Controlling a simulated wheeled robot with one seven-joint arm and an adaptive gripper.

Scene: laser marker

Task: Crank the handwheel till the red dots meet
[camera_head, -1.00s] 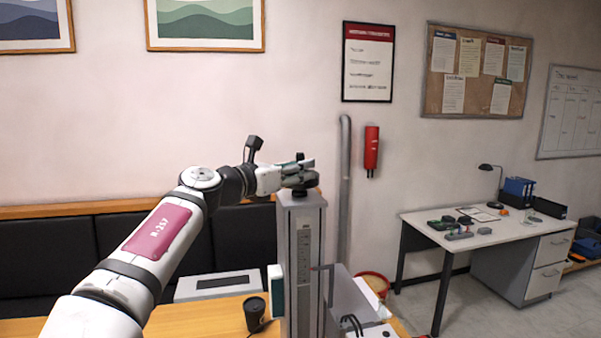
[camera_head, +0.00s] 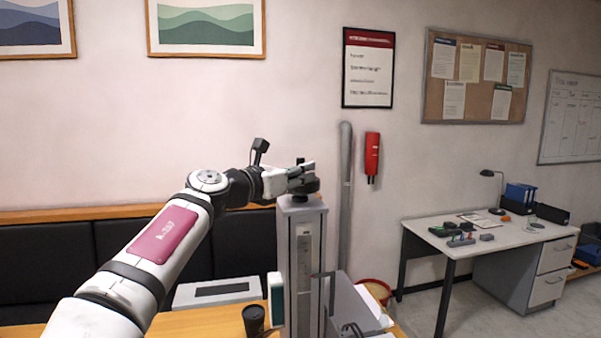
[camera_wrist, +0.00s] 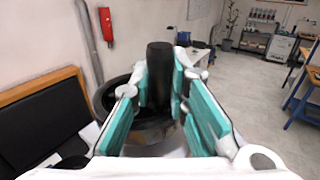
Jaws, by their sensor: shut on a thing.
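The handwheel (camera_head: 299,198) is a dark disc lying flat on top of a tall grey column (camera_head: 302,240) in the head view. Its black rim (camera_wrist: 104,97) shows in the wrist view. A black upright crank knob (camera_wrist: 160,70) stands between the teal finger pads. My gripper (camera_head: 303,172) is over the handwheel, shut on this knob; the fingers also fill the wrist view (camera_wrist: 165,90). The fingers hide part of the wheel. I cannot make out any red dots in these views.
A black cup (camera_head: 254,320) stands on the wooden table (camera_head: 205,322) left of the column. A grey pipe (camera_head: 345,190) and a red wall unit (camera_head: 371,156) are behind. A white desk (camera_head: 435,228) with small items stands at the right, beyond open floor.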

